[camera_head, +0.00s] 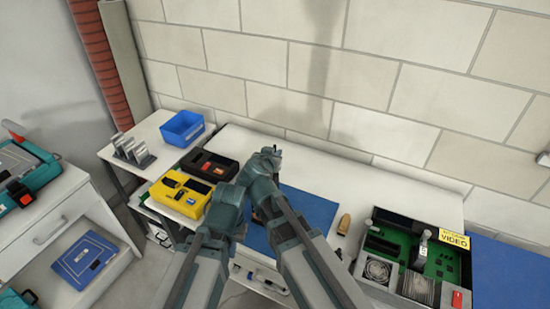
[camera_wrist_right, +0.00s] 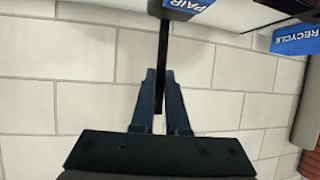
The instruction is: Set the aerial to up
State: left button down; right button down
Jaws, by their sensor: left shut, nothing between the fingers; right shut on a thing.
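A thin black rod, which looks like the aerial (camera_wrist_right: 163,50), stands between the fingers of my right gripper (camera_wrist_right: 159,95) in the right wrist view. The fingers are shut on it, and it runs on past their tips. In the head view my right gripper (camera_head: 271,151) is above the back of the white bench, and the rod cannot be made out there. My left arm (camera_head: 228,203) is just left of the right arm. Its gripper is shut and empty, its fingers largely hidden among the arm links.
A yellow device (camera_head: 182,194) and a black device (camera_head: 208,166) lie left of my arms, with a blue bin (camera_head: 182,128) behind. A blue mat (camera_head: 318,221) lies under the right arm. An open green circuit-board case (camera_head: 436,262) stands right.

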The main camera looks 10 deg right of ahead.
pick_arm(q)
jog(key=shift+s+f, duration=0.1)
jog(key=shift+f, duration=0.05)
pick_arm(e)
jog(key=shift+a, duration=0.1)
jog(key=c, duration=0.9)
grip_release()
pick_arm(q)
jog(key=shift+a, duration=0.1)
pick_arm(e)
jog(key=shift+s+r, duration=0.1)
